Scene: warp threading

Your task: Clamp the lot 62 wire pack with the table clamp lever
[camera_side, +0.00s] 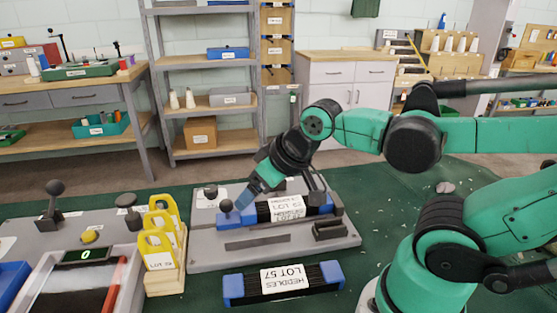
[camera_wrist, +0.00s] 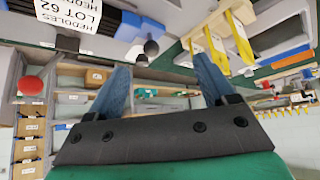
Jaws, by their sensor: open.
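The lot 62 wire pack (camera_side: 265,212), dark with blue ends and a white label, lies on a grey fixture plate (camera_side: 205,257) in the side view. Its label also shows at the upper left of the wrist view (camera_wrist: 82,12). A dark ball knob (camera_side: 226,205), apparently the clamp lever's, stands at the pack's left end; a dark ball (camera_wrist: 151,48) shows between the finger directions in the wrist view. My gripper (camera_side: 243,197) points down-left, close beside that knob. Its blue fingers (camera_wrist: 162,65) are apart and hold nothing. I cannot tell whether a finger touches the knob.
A lot 57 heddle pack (camera_side: 283,283) lies in front of the plate. Yellow tagged pieces in a wooden holder (camera_side: 166,255) stand left of it. A tray with a zero display (camera_side: 86,254) and another ball-topped lever (camera_side: 54,188) are farther left.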

